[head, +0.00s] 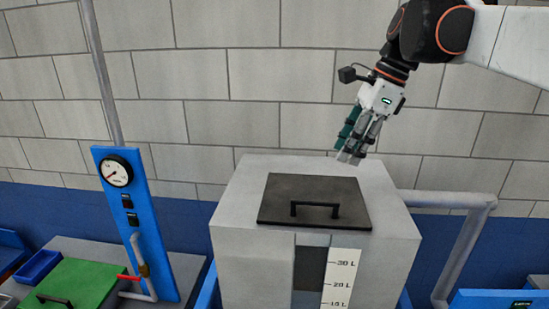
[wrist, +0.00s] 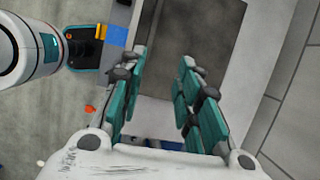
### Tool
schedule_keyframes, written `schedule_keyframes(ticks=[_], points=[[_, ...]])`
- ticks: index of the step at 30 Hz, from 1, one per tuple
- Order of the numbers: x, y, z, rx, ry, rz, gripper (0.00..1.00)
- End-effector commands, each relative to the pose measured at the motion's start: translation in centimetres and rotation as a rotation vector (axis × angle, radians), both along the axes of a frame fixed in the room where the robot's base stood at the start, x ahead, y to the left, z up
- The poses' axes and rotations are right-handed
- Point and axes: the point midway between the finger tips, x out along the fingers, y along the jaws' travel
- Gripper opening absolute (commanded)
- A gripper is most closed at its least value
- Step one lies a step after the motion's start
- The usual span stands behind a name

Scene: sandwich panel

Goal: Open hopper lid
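The hopper (head: 255,255) is a pale grey box in the middle of the head view. Its dark grey lid (head: 315,190) lies flat and closed on top. A black bar handle (head: 315,208) stands near the lid's front edge. My gripper (head: 347,158) is above the back right of the hopper top, pointing down, and looks apart from the lid. In the wrist view my gripper (wrist: 162,75) has its teal fingers spread with nothing between them. Part of the dark lid (wrist: 190,25) shows beyond the fingertips. The handle is not clear in that view.
A blue panel with a gauge (head: 117,172) stands left of the hopper, with a red-tipped lever. A green lid (head: 75,287) with a black handle lies at lower left. A grey pipe (head: 450,200) runs right of the hopper. A block wall (head: 255,75) stands behind.

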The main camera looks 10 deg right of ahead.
Motion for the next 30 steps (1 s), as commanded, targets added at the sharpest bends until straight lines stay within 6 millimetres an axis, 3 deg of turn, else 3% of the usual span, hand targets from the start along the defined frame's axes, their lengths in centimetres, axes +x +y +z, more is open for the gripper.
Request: schedule_keyframes(ticks=[3, 8, 24, 30], points=[[-0.8, 0.6, 0.9, 0.059, 0.054, -0.036, 0.31], [-0.8, 1.1, -0.1, 0.072, 0.067, -0.042, 0.31], [0.1, 4.8, -9.1, 0.069, 0.064, -0.04, 0.31], [0.4, 5.6, -11.2, 0.068, 0.064, -0.039, 0.31]])
